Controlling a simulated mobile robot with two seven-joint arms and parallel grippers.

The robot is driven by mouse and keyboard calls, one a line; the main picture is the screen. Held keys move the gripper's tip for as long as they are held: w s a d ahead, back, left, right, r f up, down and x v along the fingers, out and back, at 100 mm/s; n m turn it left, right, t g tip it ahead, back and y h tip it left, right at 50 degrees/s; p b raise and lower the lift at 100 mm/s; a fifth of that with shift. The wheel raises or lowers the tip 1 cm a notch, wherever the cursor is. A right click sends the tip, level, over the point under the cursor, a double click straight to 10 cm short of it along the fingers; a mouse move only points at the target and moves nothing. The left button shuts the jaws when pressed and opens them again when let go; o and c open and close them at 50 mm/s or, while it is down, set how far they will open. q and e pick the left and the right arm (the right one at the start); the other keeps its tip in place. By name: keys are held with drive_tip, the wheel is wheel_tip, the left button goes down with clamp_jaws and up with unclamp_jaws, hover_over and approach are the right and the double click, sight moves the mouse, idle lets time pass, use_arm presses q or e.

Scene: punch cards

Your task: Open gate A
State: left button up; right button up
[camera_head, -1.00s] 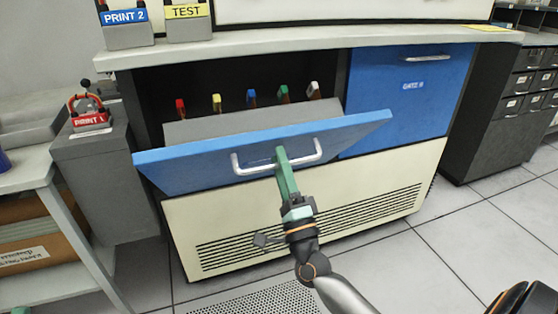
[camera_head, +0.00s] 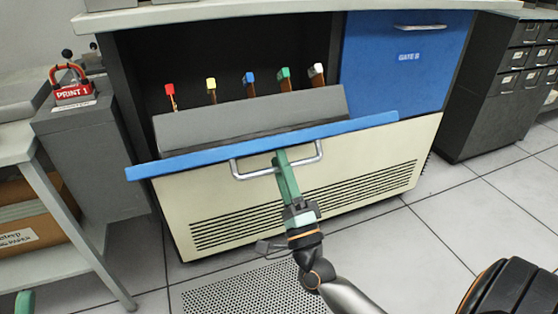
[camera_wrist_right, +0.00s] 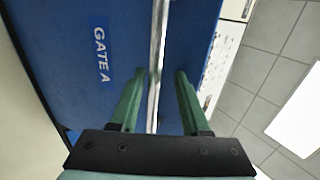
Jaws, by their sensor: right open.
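Gate A (camera_head: 180,164) is a blue panel, hinged along its lower side and tipped far outward, so its front faces down. Its label shows in the right wrist view (camera_wrist_right: 103,57). Its silver bar handle (camera_head: 314,154) hangs at the panel's front. My right gripper (camera_head: 281,158) is at the handle, its green fingers apart. In the right wrist view the bar (camera_wrist_right: 157,50) runs between the two open fingertips (camera_wrist_right: 160,76). A green tip, apparently of my left gripper (camera_head: 25,302), shows at the lower left edge; its jaws cannot be made out.
Behind the gate, several coloured tabs, such as a red one (camera_head: 170,90), rise above a grey bin (camera_head: 250,118). Gate B (camera_head: 405,75) is shut. A red-handled PRINT 1 stamp (camera_head: 72,88) stands at left. A dark drawer cabinet (camera_head: 490,95) is at right; floor between is clear.

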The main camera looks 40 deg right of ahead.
drive_tip(key=shift+s+a+f+b, duration=0.25)
drive_tip(key=shift+s+f+b, duration=0.35)
drive_tip(key=shift+s+f, duration=0.4)
drive_tip(key=shift+s+a+f+b, duration=0.2)
drive_tip(key=shift+s+f+b, duration=0.5)
drive_tip(key=shift+f, duration=0.5)
drive_tip(key=shift+s, duration=0.1)
